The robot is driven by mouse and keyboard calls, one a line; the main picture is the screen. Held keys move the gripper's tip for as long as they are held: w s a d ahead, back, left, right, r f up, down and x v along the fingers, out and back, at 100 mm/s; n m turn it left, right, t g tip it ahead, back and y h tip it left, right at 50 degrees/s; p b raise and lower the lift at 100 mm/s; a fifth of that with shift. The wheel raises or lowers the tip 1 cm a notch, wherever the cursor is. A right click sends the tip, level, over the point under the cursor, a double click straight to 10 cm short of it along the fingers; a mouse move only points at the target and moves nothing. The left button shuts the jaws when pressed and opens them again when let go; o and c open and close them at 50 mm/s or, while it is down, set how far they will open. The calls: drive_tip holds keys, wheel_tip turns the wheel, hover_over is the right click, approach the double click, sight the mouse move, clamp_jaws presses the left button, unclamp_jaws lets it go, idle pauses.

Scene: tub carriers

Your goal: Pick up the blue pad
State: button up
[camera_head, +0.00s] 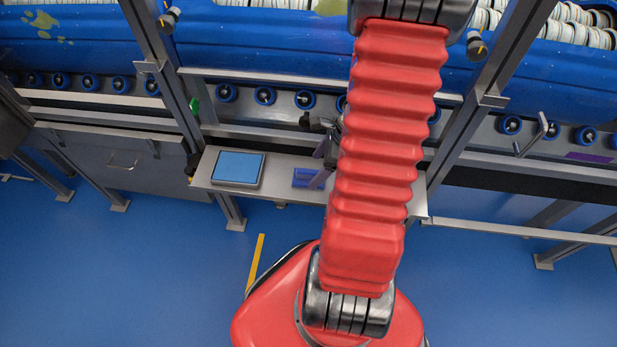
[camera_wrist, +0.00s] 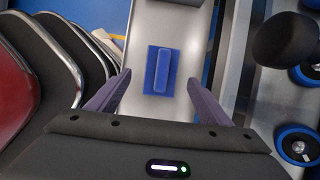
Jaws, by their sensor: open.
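The blue pad (camera_wrist: 152,84), a flat dark blue piece with a raised ridge along its middle, lies on a metal shelf. It shows between the two finger tips in the wrist view. In the head view, the pad (camera_head: 301,178) lies on the shelf just left of my red arm. My gripper (camera_wrist: 159,78) is open, with its purple fingers spread on either side of the pad in the picture and nothing held. The fingers appear above the shelf, apart from the pad. In the head view my arm hides much of the gripper.
The narrow metal shelf (camera_head: 275,186) also bears a flat light-blue-topped device (camera_head: 238,168) at its left end. Behind are a roller track with blue wheels (camera_head: 265,95), a big blue tub (camera_head: 250,45) and metal posts (camera_head: 172,85). A dark round knob (camera_wrist: 284,40) shows at right in the wrist view.

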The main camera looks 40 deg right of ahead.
sight(311, 171)
drive_tip(key=shift+f, duration=0.15)
drive_tip(key=shift+w+x, duration=0.15)
drive_tip(key=shift+x, duration=1.1)
drive_tip(key=shift+w+x, duration=0.15)
drive_tip(key=shift+x, duration=1.1)
drive_tip(key=shift+a, duration=0.1)
drive_tip(key=shift+c, duration=0.2)
drive_tip(key=c, duration=1.1)
wheel_tip(311, 171, up, 28)
drive_tip(key=shift+r, duration=0.1)
